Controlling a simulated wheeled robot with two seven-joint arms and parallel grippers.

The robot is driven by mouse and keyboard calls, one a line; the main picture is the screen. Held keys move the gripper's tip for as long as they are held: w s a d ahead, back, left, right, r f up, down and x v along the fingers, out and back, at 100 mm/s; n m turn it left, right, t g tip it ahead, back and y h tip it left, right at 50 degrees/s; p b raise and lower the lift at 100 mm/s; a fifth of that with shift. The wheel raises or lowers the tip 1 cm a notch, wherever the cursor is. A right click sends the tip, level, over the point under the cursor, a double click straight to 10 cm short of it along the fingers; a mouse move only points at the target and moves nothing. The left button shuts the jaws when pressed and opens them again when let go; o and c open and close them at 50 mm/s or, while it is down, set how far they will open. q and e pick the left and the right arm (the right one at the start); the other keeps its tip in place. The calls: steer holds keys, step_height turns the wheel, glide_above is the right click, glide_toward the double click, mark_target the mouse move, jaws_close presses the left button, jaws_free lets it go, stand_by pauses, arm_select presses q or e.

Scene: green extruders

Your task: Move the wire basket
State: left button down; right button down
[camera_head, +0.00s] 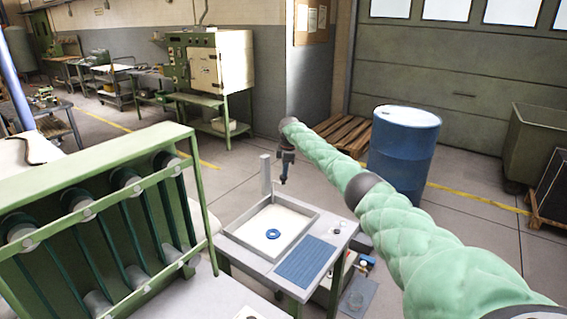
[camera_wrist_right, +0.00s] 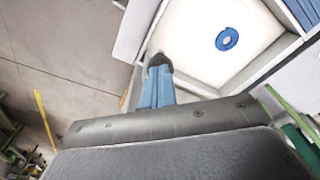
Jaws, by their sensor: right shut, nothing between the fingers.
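I cannot make out a wire basket for certain in either view. A small greyish, see-through object (camera_head: 357,299) low on the right of the work table may be one, but it is too small to tell. My right gripper (camera_head: 284,181) points down above the back edge of a shallow grey-walled tray (camera_head: 244,212) and holds nothing. In the right wrist view its blue fingers (camera_wrist_right: 158,64) are together beside the tray's wall. My left gripper is not in view.
A blue ring (camera_head: 273,234) lies on the tray's white floor. A ribbed blue panel (camera_head: 305,262) is beside it. A green rack (camera_head: 100,205) fills the left. A blue barrel (camera_head: 403,155) and wooden pallet (camera_head: 345,134) stand behind my right arm. Open floor lies beyond the table.

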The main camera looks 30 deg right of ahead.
steer(key=shift+f, duration=0.7)
steer(key=shift+r, duration=0.15)
steer(key=shift+s+d+r, duration=0.15)
steer(key=shift+d+r, duration=0.1)
steer(key=shift+d, duration=0.1)
steer(key=shift+s+d+r+p, duration=0.15)
steer(key=shift+s+d+p, duration=0.15)
steer(key=shift+d, duration=0.2)
steer(key=shift+s+d+r+p, duration=0.15)
steer(key=shift+d+p, duration=0.1)
steer(key=shift+d, duration=0.25)
